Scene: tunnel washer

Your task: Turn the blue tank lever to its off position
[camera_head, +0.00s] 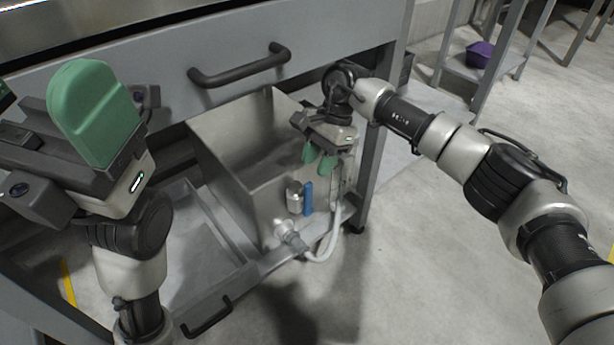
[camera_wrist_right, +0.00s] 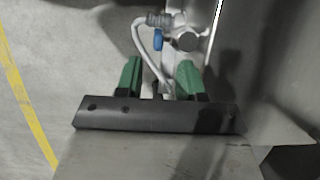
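The blue tank lever (camera_head: 308,198) is on the front of the steel tank (camera_head: 238,165), beside a round metal fitting, and looks roughly vertical in the head view. In the right wrist view the blue lever (camera_wrist_right: 158,39) shows beyond the fingers, next to a white hose. My right gripper (camera_head: 319,158) is above the lever with its green fingers pointing down, apart from it. In the right wrist view the right gripper's fingers (camera_wrist_right: 157,78) are spread with nothing held. My left gripper (camera_head: 92,112) is at the left; one broad green finger face shows, and its opening is hidden.
A white hose (camera_head: 333,240) runs from a valve low on the tank. A grey frame with a black handle (camera_head: 240,67) is above the tank, and a lower tray (camera_head: 200,255) lies left. A purple bin (camera_head: 480,53) stands on a far rack. Open floor lies right.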

